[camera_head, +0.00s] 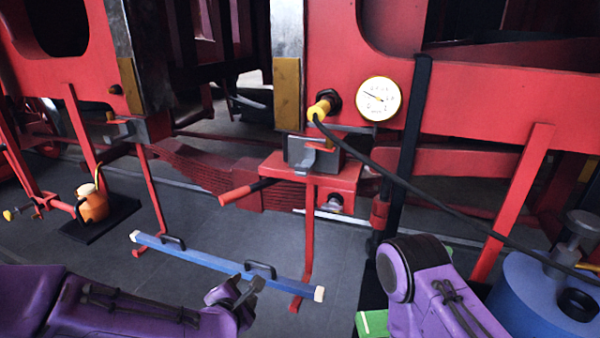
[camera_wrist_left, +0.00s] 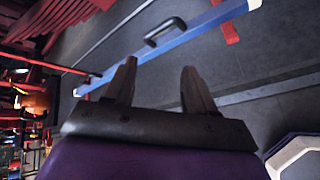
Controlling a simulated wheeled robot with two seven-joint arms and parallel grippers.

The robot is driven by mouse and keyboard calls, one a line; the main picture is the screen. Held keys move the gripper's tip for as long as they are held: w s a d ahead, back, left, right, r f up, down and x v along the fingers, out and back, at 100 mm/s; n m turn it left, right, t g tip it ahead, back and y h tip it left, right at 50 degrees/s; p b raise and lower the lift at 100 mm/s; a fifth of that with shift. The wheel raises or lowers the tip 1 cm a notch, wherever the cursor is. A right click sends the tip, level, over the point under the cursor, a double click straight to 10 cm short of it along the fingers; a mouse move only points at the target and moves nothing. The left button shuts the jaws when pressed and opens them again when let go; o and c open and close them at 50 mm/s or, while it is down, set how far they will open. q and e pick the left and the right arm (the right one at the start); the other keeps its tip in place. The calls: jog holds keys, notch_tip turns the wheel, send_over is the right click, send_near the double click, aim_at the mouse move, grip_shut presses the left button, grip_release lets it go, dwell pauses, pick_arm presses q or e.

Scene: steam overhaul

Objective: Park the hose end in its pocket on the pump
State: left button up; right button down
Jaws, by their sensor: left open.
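The yellow hose end (camera_head: 320,108) sits at a dark fitting on the red frame, left of the white gauge (camera_head: 379,98). Its black hose (camera_head: 440,200) runs down to the right toward the blue pump (camera_head: 528,288). The pump stands at the lower right, partly cut off by the picture edge. A dark round opening (camera_head: 578,304) shows on its top; I cannot tell whether it is the pocket. My left gripper (camera_head: 250,287) is low at the front, well below the hose end. The left wrist view shows its fingers (camera_wrist_left: 158,82) apart and empty. My right gripper is out of view.
A blue bar with black handles (camera_head: 225,264) lies near my left gripper, and also shows in the left wrist view (camera_wrist_left: 205,24). A red bracket (camera_head: 335,176) with a red-handled lever (camera_head: 246,192) juts out below the hose end. An orange can (camera_head: 93,205) stands at left.

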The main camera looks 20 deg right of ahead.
pick_arm(q)
jog(key=w+d+r+n+t+h, duration=0.1)
jog(key=d+r, duration=0.1)
jog(key=r, duration=0.4)
jog(key=w+d+r+n+h+p, duration=0.1)
jog(key=d+r, duration=0.2)
jog(key=r, duration=0.2)
jog(key=d+r+n+t+h, duration=0.1)
jog(key=d+r, duration=0.1)
jog(key=r, duration=0.4)
jog(key=n+t+h+p, duration=0.1)
jog(key=n+t+h, duration=0.1)
jog(key=n+h, duration=0.15)
send_near(315, 115)
jog(key=x, duration=0.2)
jog(key=shift+n, duration=0.45)
jog(key=p+x, duration=0.3)
jog(key=x, duration=0.4)
jog(key=shift+d, duration=0.15)
jog(key=shift+w+d, duration=0.3)
jog(key=shift+w, duration=0.35)
jog(key=shift+s, duration=0.1)
grip_shut()
